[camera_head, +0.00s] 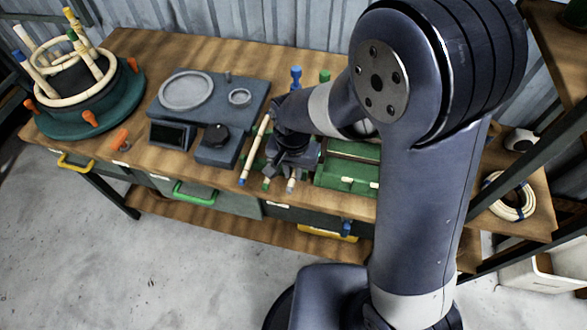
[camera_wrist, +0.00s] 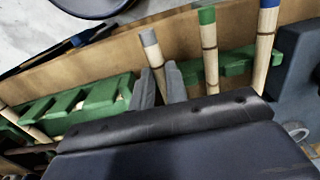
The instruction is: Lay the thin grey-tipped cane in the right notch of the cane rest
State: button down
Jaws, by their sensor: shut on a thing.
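My gripper (camera_wrist: 160,82) is shut on the thin grey-tipped cane (camera_wrist: 150,46), whose grey end points away past the fingers. In the head view, my gripper (camera_head: 291,166) is low over the bench front and the cane's end (camera_head: 291,186) shows below it. A narrow green bar, seemingly the cane rest (camera_wrist: 235,64), shows in the wrist view. A green-tipped cane (camera_wrist: 209,50) and a blue-tipped cane (camera_wrist: 265,48) cross it. The held cane is beside the green-tipped one, on the side away from the blue. My fingers hide whether it touches the rest.
A green slotted box (camera_head: 345,175) stands close right of my gripper. A grey plate with rings (camera_head: 205,95) and a black-knobbed block (camera_head: 217,145) stand left. A green round base with upright canes (camera_head: 80,95) is at the far left. Drawers line the bench front.

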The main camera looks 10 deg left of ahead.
jog(key=shift+f, duration=0.2)
jog(key=shift+f, duration=0.15)
jog(key=c, duration=1.4)
grip_release()
notch_tip(320, 180, up, 12)
jog(key=shift+r, duration=0.25)
